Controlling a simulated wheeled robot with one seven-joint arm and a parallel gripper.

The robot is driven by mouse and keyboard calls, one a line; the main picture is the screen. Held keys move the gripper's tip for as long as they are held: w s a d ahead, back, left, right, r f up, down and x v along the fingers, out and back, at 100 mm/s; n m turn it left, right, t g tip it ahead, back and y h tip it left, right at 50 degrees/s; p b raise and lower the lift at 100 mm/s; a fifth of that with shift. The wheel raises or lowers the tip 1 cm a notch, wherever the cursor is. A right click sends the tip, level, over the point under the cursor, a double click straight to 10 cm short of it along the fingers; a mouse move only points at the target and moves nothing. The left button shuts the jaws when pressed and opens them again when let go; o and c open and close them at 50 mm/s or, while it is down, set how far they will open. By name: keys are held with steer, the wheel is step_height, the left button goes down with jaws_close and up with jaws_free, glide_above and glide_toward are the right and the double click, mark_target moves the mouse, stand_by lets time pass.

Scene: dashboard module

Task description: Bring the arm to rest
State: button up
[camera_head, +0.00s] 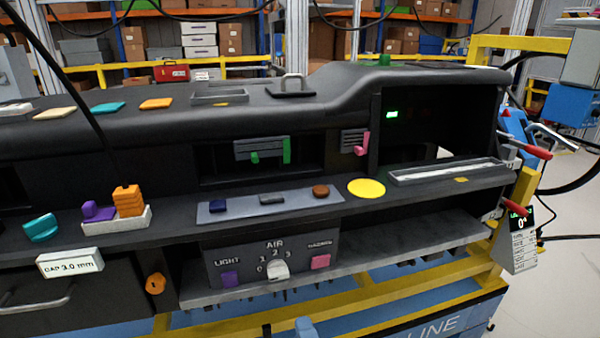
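Neither my arm nor my gripper shows in the head view, so its pose and what it may hold cannot be seen. The black dashboard module (330,92) fills most of the view on a yellow and blue stand (400,305). Its control panel has a purple LIGHT button (230,279), a white AIR knob (278,270) and a pink HAZARD button (320,262). The vent above has green tabs (287,150), and a smaller vent has a pink tab (363,143). A green light (392,115) glows in the right recess.
A white tray (115,222) holds purple and orange parts. A grey strip (270,203) carries several small pieces beside a yellow disc (366,188). A long grey tray (445,172) lies right. Red-handled tools (538,151) stick out at the right end. Open floor (560,270) lies right.

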steer(key=s+d+f+m+g+h, duration=0.1)
steer(key=s+d+f+m, duration=0.1)
steer(key=s+d+m, duration=0.6)
steer(key=s+d+f+m+g+h, duration=0.1)
steer(key=s+d, duration=0.4)
steer(key=s, duration=0.7)
steer(key=s+d+r+m+h, duration=0.1)
steer(key=s+d+r+m, duration=0.3)
steer(key=s, duration=0.3)
steer(key=s+d+r+m+h, duration=0.1)
steer(key=s+d+r+m, duration=0.3)
steer(key=s+r+m, duration=0.2)
steer(key=shift+s+r+m+h, duration=0.15)
steer(key=shift+s+m+h, duration=0.3)
steer(key=shift+s, duration=0.75)
steer(key=shift+a, duration=0.1)
